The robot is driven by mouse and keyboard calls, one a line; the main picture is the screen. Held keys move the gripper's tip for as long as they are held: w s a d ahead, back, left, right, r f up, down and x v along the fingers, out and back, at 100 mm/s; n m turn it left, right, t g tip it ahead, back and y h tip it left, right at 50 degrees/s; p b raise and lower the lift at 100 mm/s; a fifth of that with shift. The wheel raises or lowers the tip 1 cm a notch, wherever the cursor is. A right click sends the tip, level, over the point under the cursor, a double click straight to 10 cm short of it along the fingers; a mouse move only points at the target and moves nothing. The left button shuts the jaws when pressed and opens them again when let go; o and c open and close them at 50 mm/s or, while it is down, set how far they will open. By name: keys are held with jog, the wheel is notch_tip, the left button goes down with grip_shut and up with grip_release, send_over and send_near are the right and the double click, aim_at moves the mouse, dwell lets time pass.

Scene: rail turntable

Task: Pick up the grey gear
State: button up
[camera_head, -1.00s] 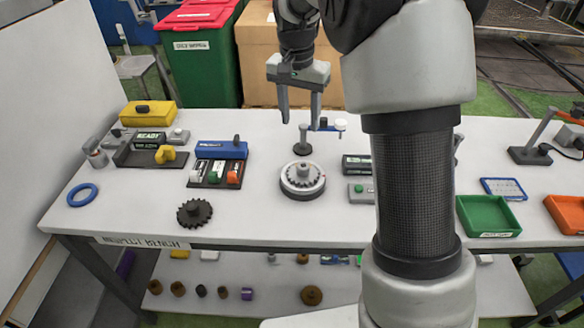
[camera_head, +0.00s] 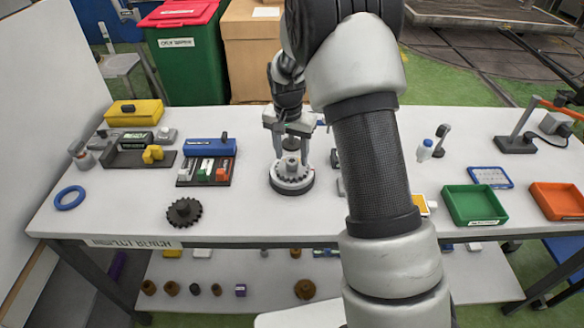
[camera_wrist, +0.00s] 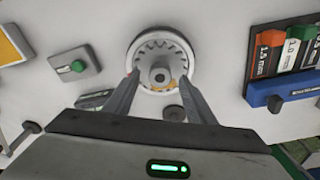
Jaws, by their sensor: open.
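The grey gear (camera_head: 291,170) is a toothed ring with a raised hub. It lies flat on a round white and dark base (camera_head: 292,186) on the bench. In the wrist view the gear (camera_wrist: 160,60) shows from above, just beyond the fingertips. My gripper (camera_head: 291,154) is open and points down over the gear, with a finger toward each side of the hub. In the wrist view my gripper (camera_wrist: 158,84) shows nothing between its fingers but the gear's near edge behind them. I cannot tell whether the fingertips touch the gear.
A dark gear (camera_head: 185,212) lies to the left on the bench (camera_head: 250,220). A block rack (camera_head: 205,172) and a blue box (camera_head: 209,146) stand left of the base. Green (camera_head: 474,205) and orange (camera_head: 560,201) trays are at right. My arm hides part of the bench.

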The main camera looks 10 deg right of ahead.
jog(key=shift+w+f, duration=0.1)
jog(key=shift+f, duration=0.65)
jog(key=shift+r, duration=0.1)
grip_shut()
